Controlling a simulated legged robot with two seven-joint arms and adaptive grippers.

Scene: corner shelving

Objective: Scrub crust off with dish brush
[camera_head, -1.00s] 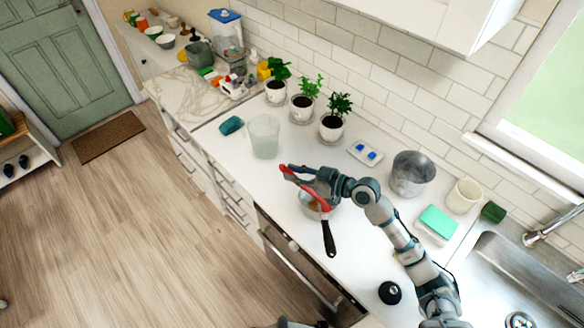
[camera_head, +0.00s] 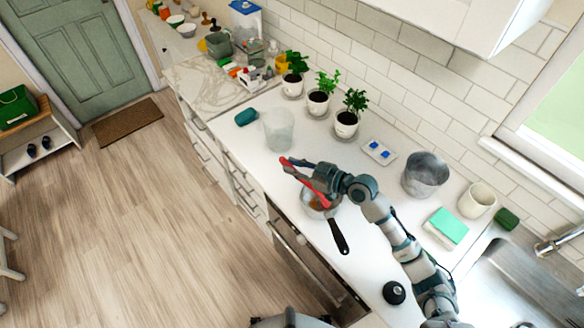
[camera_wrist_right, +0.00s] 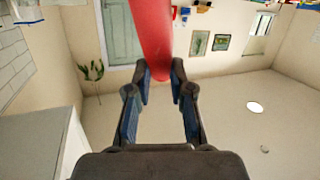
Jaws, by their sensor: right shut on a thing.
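My right gripper (camera_head: 312,176) is shut on the red dish brush (camera_head: 303,176) above the counter. In the right wrist view the red handle (camera_wrist_right: 153,30) runs between the fingertips (camera_wrist_right: 159,76). The brush slants from upper left down to the right, its lower end over the small metal pan (camera_head: 309,211). I cannot tell whether the bristles touch the pan. An orange-brown patch of crust (camera_head: 317,205) shows inside the pan, partly hidden by the brush and gripper. My left gripper does not show.
A clear container (camera_head: 278,130) and a teal item (camera_head: 246,117) stand left of the pan. Potted plants (camera_head: 347,120) line the wall. A metal pot (camera_head: 425,175), cream cup (camera_head: 477,200), sponge (camera_head: 447,227), black round object (camera_head: 394,292) and sink (camera_head: 510,280) lie right.

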